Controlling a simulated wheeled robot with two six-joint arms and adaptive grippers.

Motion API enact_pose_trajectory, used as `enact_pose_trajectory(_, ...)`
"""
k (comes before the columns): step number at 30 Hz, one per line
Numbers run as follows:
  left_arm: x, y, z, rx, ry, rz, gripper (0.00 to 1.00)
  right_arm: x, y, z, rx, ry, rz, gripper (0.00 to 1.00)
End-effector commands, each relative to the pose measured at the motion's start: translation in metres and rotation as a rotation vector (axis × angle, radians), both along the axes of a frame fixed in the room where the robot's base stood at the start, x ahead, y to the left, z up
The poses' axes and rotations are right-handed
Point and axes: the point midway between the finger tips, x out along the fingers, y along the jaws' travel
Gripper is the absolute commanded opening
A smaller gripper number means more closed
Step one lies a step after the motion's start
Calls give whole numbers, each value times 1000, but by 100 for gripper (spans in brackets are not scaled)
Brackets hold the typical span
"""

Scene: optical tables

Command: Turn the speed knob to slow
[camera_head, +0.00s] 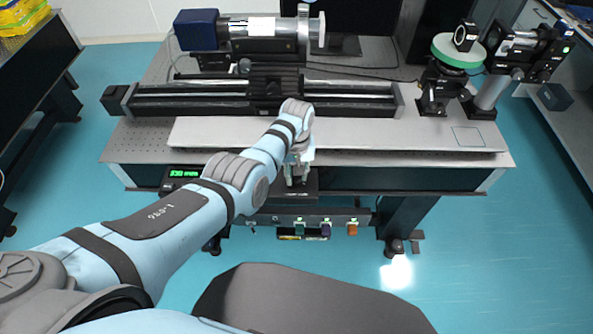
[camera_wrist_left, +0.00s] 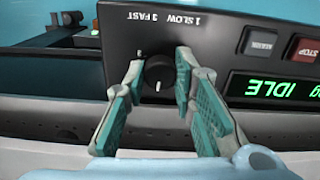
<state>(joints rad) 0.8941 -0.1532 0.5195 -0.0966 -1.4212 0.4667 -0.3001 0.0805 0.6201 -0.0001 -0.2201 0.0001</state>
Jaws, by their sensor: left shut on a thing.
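The speed knob (camera_wrist_left: 160,72) is a round black knob on a dark control panel (camera_wrist_left: 215,48). It shows in the left wrist view with a white pointer line facing down in the picture. The printed label with SLOW and FAST (camera_wrist_left: 163,19) appears upside down above it. My left gripper (camera_wrist_left: 159,65) has its teal-padded fingers on both sides of the knob and is shut on it. In the head view the left gripper (camera_head: 297,172) is at the front edge of the optical table, and the knob is hidden there. My right gripper is not in view.
A green display reading IDLE (camera_wrist_left: 272,87), a STOP button (camera_wrist_left: 303,49) and another button (camera_wrist_left: 261,42) sit right of the knob in the wrist view. In the head view a long rail stage (camera_head: 350,98) stands behind the arm. A lower panel (camera_head: 270,221) has coloured knobs.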

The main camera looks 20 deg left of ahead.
Motion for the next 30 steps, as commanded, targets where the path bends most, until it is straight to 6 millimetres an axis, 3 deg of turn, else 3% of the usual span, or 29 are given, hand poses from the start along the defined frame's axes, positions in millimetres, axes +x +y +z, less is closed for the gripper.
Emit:
enact_pose_trajectory(9,1,0,1,1,-4,113,0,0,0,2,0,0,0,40)
enact_pose_trajectory(23,2,0,1,1,-4,131,0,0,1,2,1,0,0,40)
enact_pose_trajectory(24,1,0,1,1,-4,130,26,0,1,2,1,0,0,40)
enact_pose_trajectory(27,1,0,1,1,-4,130,42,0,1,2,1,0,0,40)
enact_pose_trajectory(30,1,0,1,0,-3,130,44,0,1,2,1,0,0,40)
